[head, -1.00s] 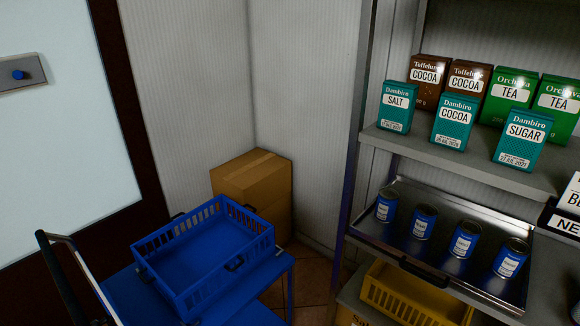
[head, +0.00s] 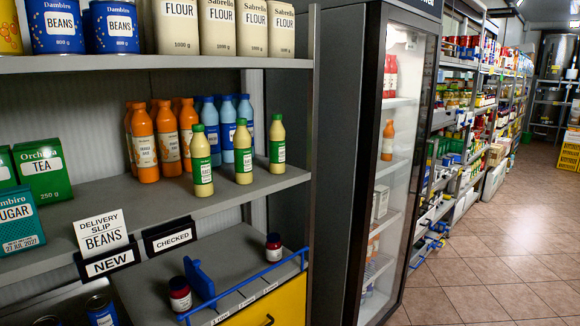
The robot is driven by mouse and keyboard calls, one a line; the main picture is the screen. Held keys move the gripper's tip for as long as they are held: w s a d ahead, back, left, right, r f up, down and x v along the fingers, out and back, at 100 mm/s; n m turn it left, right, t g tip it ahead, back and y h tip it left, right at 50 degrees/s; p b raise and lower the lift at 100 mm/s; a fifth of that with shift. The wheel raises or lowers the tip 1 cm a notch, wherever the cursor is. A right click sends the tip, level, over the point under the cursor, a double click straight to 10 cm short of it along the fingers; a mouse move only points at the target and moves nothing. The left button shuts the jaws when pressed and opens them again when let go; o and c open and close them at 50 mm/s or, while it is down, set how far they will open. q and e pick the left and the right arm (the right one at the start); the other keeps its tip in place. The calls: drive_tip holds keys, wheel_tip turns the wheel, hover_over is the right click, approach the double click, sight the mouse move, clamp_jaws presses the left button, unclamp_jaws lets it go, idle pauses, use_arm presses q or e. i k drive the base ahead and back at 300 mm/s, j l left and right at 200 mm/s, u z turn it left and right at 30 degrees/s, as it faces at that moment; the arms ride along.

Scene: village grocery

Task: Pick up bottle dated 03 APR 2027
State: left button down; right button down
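Three pale yellow bottles with green caps and green-and-white labels stand upright along the front of the middle shelf: a left one (head: 202,162), a middle one (head: 243,153) and a right one (head: 277,147). Behind them stand several orange bottles (head: 168,140) and several blue bottles (head: 227,132). No date is readable on any bottle. A single orange bottle (head: 387,141) stands inside the glass-door fridge. Neither of my grippers is in view.
The grey shelf (head: 120,205) also holds tea and sugar boxes (head: 43,170). Below are a "Delivery slip beans" sign (head: 101,231), a "Checked" sign (head: 170,239) and two small dark jars behind a blue rail (head: 245,285). The fridge (head: 345,150) stands right; tiled floor (head: 490,240) is clear.

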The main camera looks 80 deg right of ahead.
sight(199, 146)
drive_tip(key=k+l+z, duration=0.1)
drive_tip(key=l+z, duration=0.35)
drive_tip(key=l, duration=0.2)
drive_tip(key=l+z, duration=0.45)
drive_tip(key=l, duration=0.15)
drive_tip(key=i+l+z, duration=0.15)
drive_tip(key=l+z, duration=0.3)
drive_tip(key=l, duration=0.2)
drive_tip(key=i+l, duration=0.1)
drive_tip(key=l, duration=0.35)
drive_tip(key=i+l, duration=0.1)
drive_tip(key=l, duration=0.35)
